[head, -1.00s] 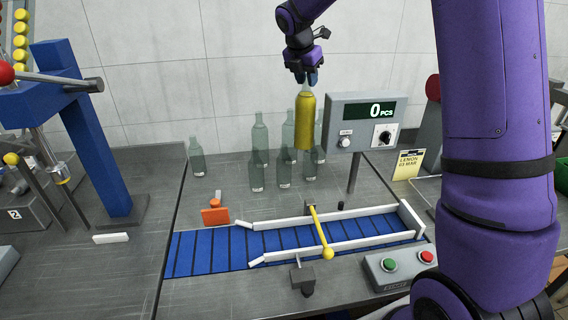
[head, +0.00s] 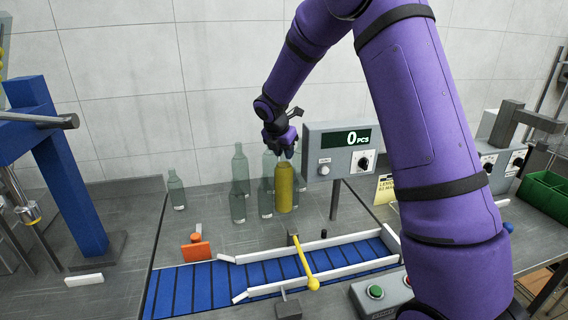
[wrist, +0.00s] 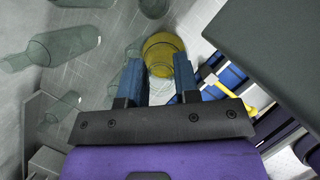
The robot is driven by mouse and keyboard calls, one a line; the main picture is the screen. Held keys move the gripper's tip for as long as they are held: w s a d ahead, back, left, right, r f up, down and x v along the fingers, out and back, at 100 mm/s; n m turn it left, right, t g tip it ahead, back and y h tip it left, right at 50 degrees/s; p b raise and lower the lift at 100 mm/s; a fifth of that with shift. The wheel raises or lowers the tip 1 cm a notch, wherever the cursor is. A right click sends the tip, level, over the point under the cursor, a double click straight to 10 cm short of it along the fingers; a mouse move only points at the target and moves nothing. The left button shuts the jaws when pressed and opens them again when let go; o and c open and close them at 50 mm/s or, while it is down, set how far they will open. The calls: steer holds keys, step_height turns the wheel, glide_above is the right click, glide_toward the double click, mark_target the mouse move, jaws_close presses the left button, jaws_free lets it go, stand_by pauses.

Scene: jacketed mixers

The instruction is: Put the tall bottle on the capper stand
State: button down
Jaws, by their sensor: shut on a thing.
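A tall bottle with yellow contents (head: 284,188) hangs upright under my gripper (head: 283,148), just left of the counter display. I cannot tell whether its base touches the table. In the wrist view the yellow bottle (wrist: 163,52) shows between the blue fingertips of my gripper (wrist: 158,80), which is shut on it. Its neck is mostly hidden by the fingers in the head view. The blue capper stand (head: 62,160), with a lever and a metal head (head: 30,214), stands at the far left, apart from the bottle and partly cut off by the frame.
Several clear empty bottles (head: 240,170) stand left of and behind the yellow one. A blue conveyor (head: 215,278) with white rails and a yellow bar (head: 303,258) runs in front. The counter display (head: 340,150) is close on the right.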

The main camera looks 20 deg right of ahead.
mark_target(284, 161)
steer(key=shift+f, duration=2.15)
steer(key=c, duration=0.8)
jaws_free()
steer(key=shift+c, duration=0.2)
steer(key=v, duration=1.2)
